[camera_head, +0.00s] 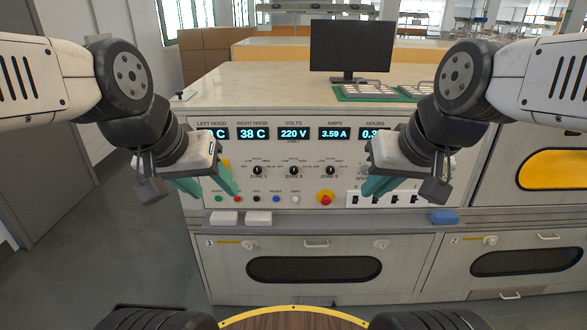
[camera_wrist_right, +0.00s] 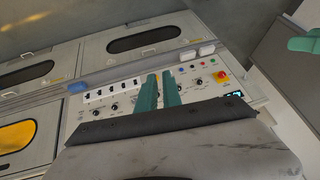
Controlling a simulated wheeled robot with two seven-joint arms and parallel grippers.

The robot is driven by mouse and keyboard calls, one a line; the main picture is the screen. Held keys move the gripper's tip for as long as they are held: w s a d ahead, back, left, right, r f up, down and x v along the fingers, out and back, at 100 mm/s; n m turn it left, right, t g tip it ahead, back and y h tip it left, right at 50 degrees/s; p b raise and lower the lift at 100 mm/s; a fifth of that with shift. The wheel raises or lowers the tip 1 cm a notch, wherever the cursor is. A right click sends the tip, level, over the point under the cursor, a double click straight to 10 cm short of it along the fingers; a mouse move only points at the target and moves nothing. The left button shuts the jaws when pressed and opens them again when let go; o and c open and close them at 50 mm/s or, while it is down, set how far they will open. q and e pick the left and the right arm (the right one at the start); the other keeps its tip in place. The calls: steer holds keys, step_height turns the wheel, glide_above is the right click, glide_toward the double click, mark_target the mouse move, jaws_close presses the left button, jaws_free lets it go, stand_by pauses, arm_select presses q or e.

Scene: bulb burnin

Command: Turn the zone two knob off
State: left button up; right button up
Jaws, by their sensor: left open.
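The zone 2 knob (camera_head: 294,170) is a small black dial, the middle one of three in a row on the front panel below the displays. Its pointer is too small to read surely. The zone 1 knob (camera_head: 258,170) is left of it and the zone 3 knob (camera_head: 330,170) right of it. My left gripper (camera_head: 207,188) is open and empty, in front of the panel's left end, left of the knobs. My right gripper (camera_head: 388,188) is in front of the panel's right part, right of the knobs. Its green fingers stand apart with nothing between them in the wrist view (camera_wrist_right: 160,92).
Below the knobs are a row of coloured buttons (camera_head: 257,198), a red emergency button (camera_head: 326,198) and black switches (camera_head: 376,199). White blocks (camera_head: 258,217) and a blue block (camera_head: 443,216) lie on the ledge. A monitor (camera_head: 350,46) stands on top. The space before the knobs is clear.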

mark_target(294, 171)
steer(key=o, duration=0.7)
steer(key=w, duration=0.3)
steer(key=shift+w+a+r, duration=0.1)
steer(key=shift+w+a, duration=0.15)
steer(key=shift+a, duration=0.1)
steer(key=shift+o, duration=0.4)
steer(key=w+a+n+t, duration=0.1)
steer(key=w+a+t, duration=0.1)
steer(key=w, duration=1)
steer(key=shift+w+a+f, duration=0.3)
steer(key=shift+a+f, duration=0.1)
steer(key=shift+a, duration=0.4)
steer(key=w+a+f+t+y, duration=0.1)
steer(key=w+a+f+t, duration=0.15)
steer(key=w, duration=0.45)
steer(key=w+a+f+t+y, duration=0.1)
steer(key=w+a+f, duration=0.25)
steer(key=w, duration=0.45)
steer(key=w+a+f+t, duration=0.3)
steer(key=w+a+f, duration=0.1)
steer(key=w+f, duration=0.35)
step_height(294, 171, down, 11)
steer(key=m+t+h, duration=0.3)
steer(key=m+h, duration=0.1)
steer(key=m, duration=0.1)
steer(key=shift+w+d, duration=0.15)
steer(key=shift+w, duration=3.45)
jaws_close()
